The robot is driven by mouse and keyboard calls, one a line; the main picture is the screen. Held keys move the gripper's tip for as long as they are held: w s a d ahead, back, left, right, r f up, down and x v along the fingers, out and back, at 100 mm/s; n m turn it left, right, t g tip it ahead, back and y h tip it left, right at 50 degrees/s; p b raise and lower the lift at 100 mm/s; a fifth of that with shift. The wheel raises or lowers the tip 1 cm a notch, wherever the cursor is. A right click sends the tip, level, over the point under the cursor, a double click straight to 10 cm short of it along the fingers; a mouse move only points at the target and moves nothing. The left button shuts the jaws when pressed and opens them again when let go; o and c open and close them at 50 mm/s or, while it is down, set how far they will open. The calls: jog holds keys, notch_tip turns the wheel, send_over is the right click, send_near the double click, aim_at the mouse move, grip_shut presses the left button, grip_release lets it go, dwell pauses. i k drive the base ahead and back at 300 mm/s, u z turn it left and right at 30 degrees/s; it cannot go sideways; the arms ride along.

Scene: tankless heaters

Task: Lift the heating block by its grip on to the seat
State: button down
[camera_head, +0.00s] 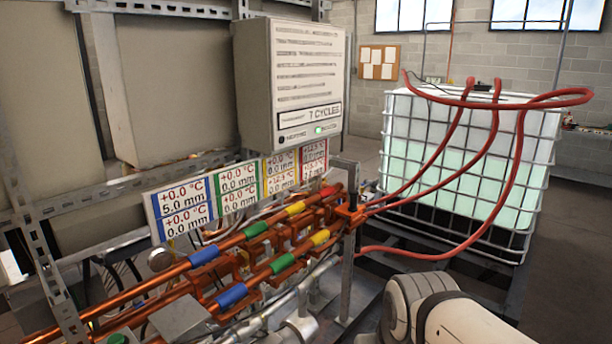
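Copper-coloured pipes (150,290) run diagonally from the lower left to the middle, with orange block-like fittings (285,262) between them. Blue, green, yellow and red bands mark the pipes, including a blue sleeve (204,255) and a green sleeve (285,263). A grey metal block (180,317) sits low at the front left. I cannot tell which part is the heating block, its grip or the seat. My gripper is out of view; only a white part of my arm shows at the bottom right.
A display panel (180,219) stands behind the pipes, and a grey control box (292,85) above it. Red hoses (497,190) arch from the pipe end to a caged white tank (465,150). A metal upright (348,270) stands near the pipe end. Open floor lies right.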

aim_at(354, 213)
jog(key=z, duration=0.8)
jog(key=k, duration=1.15)
jog(key=z, duration=0.7)
jog(key=i, duration=1.8)
jog(key=u, duration=1.05)
jog(key=i, duration=1.35)
jog(key=u, duration=1.3)
jog(key=i, duration=0.7)
jog(key=u, duration=0.5)
